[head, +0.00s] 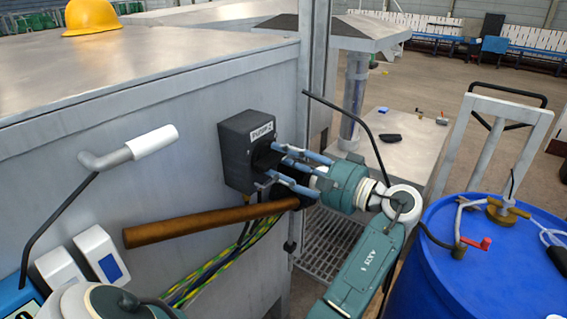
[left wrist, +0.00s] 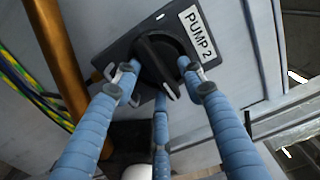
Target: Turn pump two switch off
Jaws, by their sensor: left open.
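The pump two switch is a dark grey box (head: 236,158) on the side of a metal cabinet, with a white label reading PUMP 2 (left wrist: 197,35). Its black rotary knob (left wrist: 152,52) shows in the left wrist view, its handle slanting from upper left to lower right. My left gripper (head: 271,166) is open at the front of the box, its blue fingers spread around the knob. In the left wrist view the fingertips (left wrist: 155,77) lie on both sides of the handle, with a third finger below. I cannot tell whether they touch it. My right gripper is not in view.
Yellow-green cables (head: 228,258) hang beneath. A grey bent lever (head: 130,152) is at the left. A blue drum (head: 490,270) stands at the right. A yellow helmet (head: 92,16) lies on the cabinet.

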